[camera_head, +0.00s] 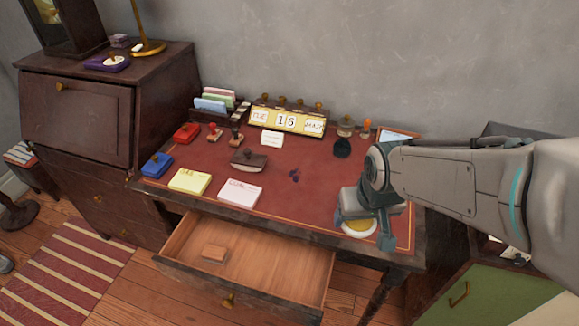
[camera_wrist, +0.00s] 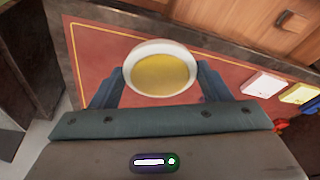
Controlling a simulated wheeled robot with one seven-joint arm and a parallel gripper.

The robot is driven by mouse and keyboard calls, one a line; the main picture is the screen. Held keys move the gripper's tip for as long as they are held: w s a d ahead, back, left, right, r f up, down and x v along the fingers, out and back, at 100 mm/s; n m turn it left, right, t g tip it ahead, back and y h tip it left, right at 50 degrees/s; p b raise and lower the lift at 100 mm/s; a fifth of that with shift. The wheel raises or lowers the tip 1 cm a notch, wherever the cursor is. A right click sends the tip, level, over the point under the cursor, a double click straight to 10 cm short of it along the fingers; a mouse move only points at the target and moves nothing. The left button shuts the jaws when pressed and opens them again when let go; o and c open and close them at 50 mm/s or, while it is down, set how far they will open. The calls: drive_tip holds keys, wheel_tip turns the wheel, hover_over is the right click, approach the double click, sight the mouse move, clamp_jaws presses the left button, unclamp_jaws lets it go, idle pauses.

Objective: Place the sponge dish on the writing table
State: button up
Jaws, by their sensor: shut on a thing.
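The sponge dish (camera_wrist: 160,70) is a round white dish with a yellow sponge inside. In the wrist view it sits between the two fingers of my gripper (camera_wrist: 160,82), which is shut on it. In the head view the dish (camera_head: 358,229) shows under my gripper (camera_head: 366,226), over the front right part of the writing table (camera_head: 310,205). The table has a red top with a thin gold border line. I cannot tell whether the dish touches the table top. My gripper hides part of the dish.
A drawer (camera_head: 245,265) stands open at the table's front with a small wooden block inside. Note pads (camera_head: 190,180), a brown blotter (camera_head: 248,160), stamps and a calendar (camera_head: 286,120) occupy the left and back. A dark round thing (camera_head: 342,147) stands behind my gripper. The middle right is mostly clear.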

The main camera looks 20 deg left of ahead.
drive_tip(key=shift+s, duration=0.2)
drive_tip(key=w+f, duration=0.2)
drive_tip(key=w, duration=0.2)
drive_tip(key=w+f, duration=0.2)
drive_tip(key=w, duration=0.1)
drive_tip(key=w+a+f, duration=0.1)
drive_tip(key=w+f, duration=0.2)
drive_tip(key=w, duration=0.1)
drive_tip(key=shift+w+a+b, duration=0.1)
drive_tip(key=shift+w+b, duration=0.2)
drive_tip(key=shift+b, duration=0.05)
drive_tip(key=shift+f, duration=1.95)
drive_tip(key=shift+f+b, duration=0.2)
drive_tip(key=shift+b, duration=0.25)
drive_tip(key=o, duration=1.1)
